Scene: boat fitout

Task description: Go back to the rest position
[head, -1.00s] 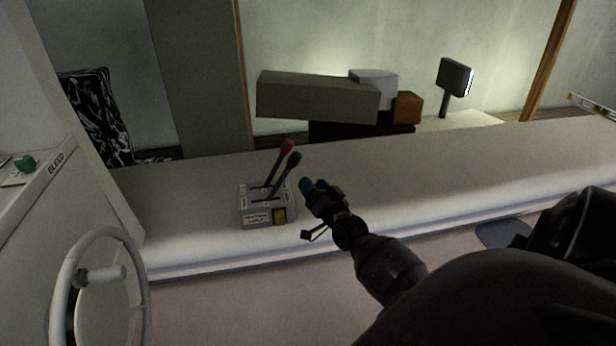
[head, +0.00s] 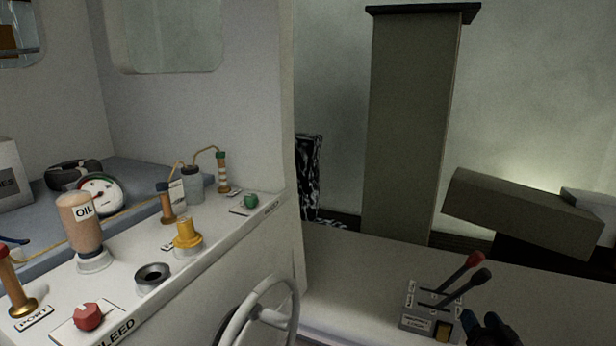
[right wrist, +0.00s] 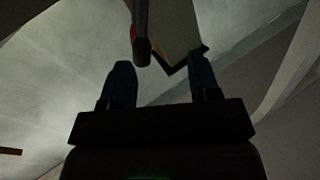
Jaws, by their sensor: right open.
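My right gripper (head: 488,325) is at the lower right of the head view, just right of the grey lever box (head: 418,324). In the right wrist view its two dark fingers (right wrist: 163,80) stand apart, with nothing held between them. The box carries a lever with a red knob (head: 475,259) and a lever with a black knob (head: 481,276), both tilted to the right. In the right wrist view a dark lever end with a red edge (right wrist: 140,48) shows beyond the fingertips. Most of my right arm is cut off. My left gripper is not in view.
A white panel (head: 215,262) on the left carries an oil bottle (head: 80,222), a red knob (head: 88,317), a yellow fitting (head: 187,236) and a green knob (head: 251,200). A handwheel (head: 284,290) stands in front. A long grey-green block (head: 520,212) lies behind the bench (head: 350,270).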

